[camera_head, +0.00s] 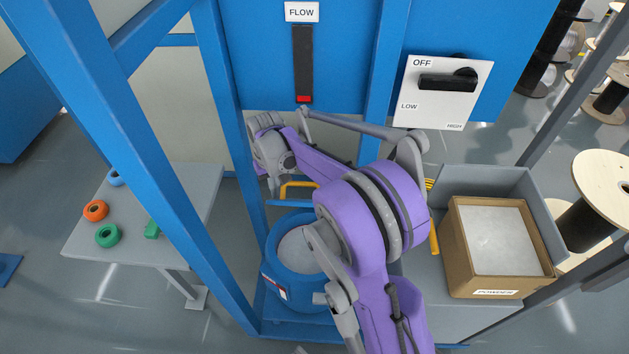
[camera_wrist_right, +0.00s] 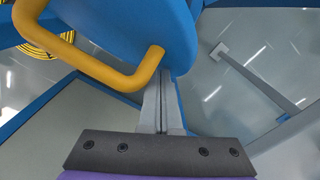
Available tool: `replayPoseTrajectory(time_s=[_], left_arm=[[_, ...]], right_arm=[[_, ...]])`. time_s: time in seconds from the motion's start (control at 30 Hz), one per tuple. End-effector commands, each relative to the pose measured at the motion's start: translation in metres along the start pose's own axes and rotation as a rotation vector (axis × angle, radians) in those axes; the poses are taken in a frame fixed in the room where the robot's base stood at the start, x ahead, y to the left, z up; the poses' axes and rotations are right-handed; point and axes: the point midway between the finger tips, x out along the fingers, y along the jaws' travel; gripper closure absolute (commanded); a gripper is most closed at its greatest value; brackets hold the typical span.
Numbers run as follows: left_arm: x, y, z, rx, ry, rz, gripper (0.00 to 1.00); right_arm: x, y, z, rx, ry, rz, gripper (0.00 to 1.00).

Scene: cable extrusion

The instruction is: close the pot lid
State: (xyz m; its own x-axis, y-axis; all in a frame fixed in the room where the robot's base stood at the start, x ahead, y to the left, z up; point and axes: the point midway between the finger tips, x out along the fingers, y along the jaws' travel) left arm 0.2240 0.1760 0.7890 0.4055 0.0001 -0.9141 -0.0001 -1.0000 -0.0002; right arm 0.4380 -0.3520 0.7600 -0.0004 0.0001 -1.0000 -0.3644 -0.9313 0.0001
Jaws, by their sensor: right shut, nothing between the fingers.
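The blue pot (camera_head: 290,290) stands low in the blue frame, its mouth uncovered and pale grey material (camera_head: 298,252) inside. The blue lid (camera_head: 290,203) stands raised at the pot's far side, with its yellow handle (camera_head: 296,186) on the far face. My purple right arm crosses in front and hides part of pot and lid. My right gripper (camera_head: 273,185) is beside the lid. In the right wrist view the gripper (camera_wrist_right: 163,90) is shut and empty, its tips by the lid (camera_wrist_right: 145,25) and the handle's end (camera_wrist_right: 152,60); contact is unclear. My left gripper is out of view.
Blue posts (camera_head: 225,95) stand left and right of the pot. Above are the FLOW slider (camera_head: 302,65) and a rotary switch panel (camera_head: 440,110). A powder box (camera_head: 470,270) sits at right. A side table (camera_head: 190,190) with small spools is at left.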

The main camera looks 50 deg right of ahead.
Motion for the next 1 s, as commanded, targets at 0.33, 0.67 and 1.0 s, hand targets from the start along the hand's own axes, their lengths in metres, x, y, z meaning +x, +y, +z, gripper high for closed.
replayPoseTrajectory(time_s=[0.33,0.67,1.0], left_arm=[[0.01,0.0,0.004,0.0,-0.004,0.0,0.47],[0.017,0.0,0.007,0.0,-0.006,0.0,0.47],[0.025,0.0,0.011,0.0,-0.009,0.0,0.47]], right_arm=[[0.017,-0.012,0.021,-0.001,0.0,0.0,1.0],[0.028,-0.018,0.031,-0.002,-0.001,0.0,1.0],[0.042,-0.025,0.044,0.0,0.0,0.0,1.0]])
